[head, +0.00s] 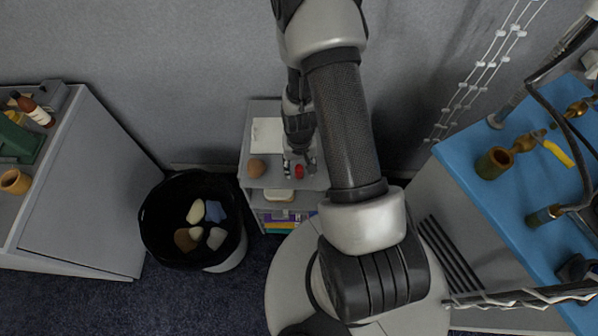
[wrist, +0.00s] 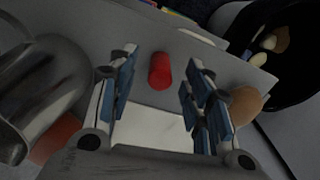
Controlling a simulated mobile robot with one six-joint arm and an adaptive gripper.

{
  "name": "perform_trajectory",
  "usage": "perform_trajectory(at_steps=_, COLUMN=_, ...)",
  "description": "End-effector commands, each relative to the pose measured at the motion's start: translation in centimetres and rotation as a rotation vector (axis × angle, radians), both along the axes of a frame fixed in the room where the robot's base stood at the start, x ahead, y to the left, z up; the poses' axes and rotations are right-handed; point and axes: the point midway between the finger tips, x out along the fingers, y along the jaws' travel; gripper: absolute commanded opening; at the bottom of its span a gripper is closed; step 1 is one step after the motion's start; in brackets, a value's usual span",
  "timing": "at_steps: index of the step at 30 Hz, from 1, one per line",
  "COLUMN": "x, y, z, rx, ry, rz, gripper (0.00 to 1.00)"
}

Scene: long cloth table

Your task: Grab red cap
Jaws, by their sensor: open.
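The red cap (head: 299,171) is a small red cylinder on the top of a small grey shelf unit (head: 262,108). In the wrist view the red cap (wrist: 160,71) lies just beyond the fingertips, roughly centred between them. My gripper (head: 299,162) is over the shelf top close to the cap. In the wrist view my gripper (wrist: 158,80) has its blue-padded fingers spread apart with nothing held between them. I cannot tell the exact height of the fingers above the shelf.
A brown round object (head: 257,168) sits left of the cap. A white sheet (head: 267,134) lies behind. A black-lined bin (head: 157,233) holding several lumps stands left. A blue table (head: 478,187) stands right, and a grey cabinet (head: 88,200) far left.

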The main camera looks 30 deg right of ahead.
Motion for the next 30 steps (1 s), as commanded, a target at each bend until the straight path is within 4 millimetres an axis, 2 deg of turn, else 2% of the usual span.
perform_trajectory(at_steps=3, x=0.3, y=0.0, z=-2.4, rx=0.001, ry=0.002, rz=0.0, gripper=0.46)
perform_trajectory(at_steps=6, x=0.3, y=0.0, z=-3.5, rx=0.0, ry=0.001, rz=0.0, gripper=0.46)
perform_trajectory(at_steps=14, x=0.3, y=-0.1, z=-3.6, rx=0.0, ry=-0.001, rz=0.0, gripper=0.45)
perform_trajectory(at_steps=30, x=0.3, y=-0.1, z=-3.6, rx=0.0, ry=-0.001, rz=0.0, gripper=0.09)
